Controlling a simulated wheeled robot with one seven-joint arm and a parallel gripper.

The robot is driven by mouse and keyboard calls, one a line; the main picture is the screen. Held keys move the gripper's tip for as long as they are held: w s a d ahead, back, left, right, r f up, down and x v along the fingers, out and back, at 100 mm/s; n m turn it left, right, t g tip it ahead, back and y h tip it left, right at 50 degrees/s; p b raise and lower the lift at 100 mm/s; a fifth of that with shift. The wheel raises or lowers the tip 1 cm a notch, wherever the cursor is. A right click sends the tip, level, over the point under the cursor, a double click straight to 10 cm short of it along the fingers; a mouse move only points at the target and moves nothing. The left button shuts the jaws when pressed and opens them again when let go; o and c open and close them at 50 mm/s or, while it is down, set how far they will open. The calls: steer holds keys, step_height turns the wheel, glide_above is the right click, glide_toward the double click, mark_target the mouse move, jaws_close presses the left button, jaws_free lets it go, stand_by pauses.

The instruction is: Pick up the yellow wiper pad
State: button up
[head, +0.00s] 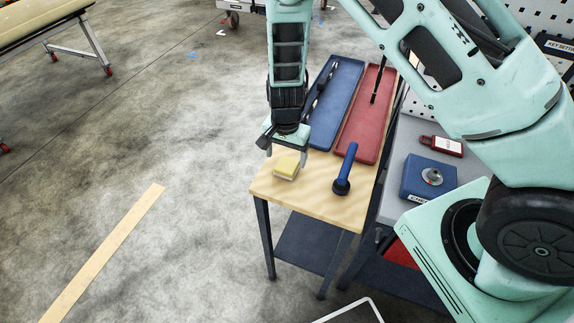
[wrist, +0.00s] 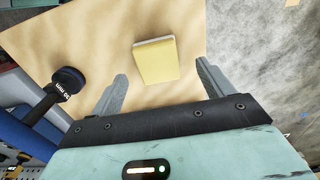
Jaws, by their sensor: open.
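The yellow wiper pad (head: 286,167) lies on the wooden top of the small trolley, near its left front part. In the wrist view the pad (wrist: 156,62) shows a yellow top and a pale edge along its far side. My gripper (head: 289,150) is open and empty, pointing down just behind the pad in the head view. In the wrist view the fingertips of my gripper (wrist: 160,72) stand to either side of the pad's near end, with a gap on both sides. I cannot tell the exact height of the fingertips above the wood.
A blue-handled tool with a black head (head: 345,168) lies right of the pad. A blue tray (head: 335,104) and a red tray (head: 361,134) lie behind. A grey bench (head: 402,143) with a blue box (head: 430,177) stands to the right. Bare wood (head: 310,200) lies in front of the pad.

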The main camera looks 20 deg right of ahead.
mark_target(287, 164)
steer(key=shift+s+d+f+p, duration=0.15)
steer(key=shift+f+p, duration=0.45)
steer(key=shift+f, duration=1.35)
steer(key=c, duration=1.1)
steer(key=shift+r, duration=0.15)
step_height(287, 164, up, 9)
steer(key=shift+r+b, duration=0.1)
steer(key=shift+b, duration=1.1)
steer(key=shift+r, duration=0.25)
steer(key=shift+o, duration=0.7)
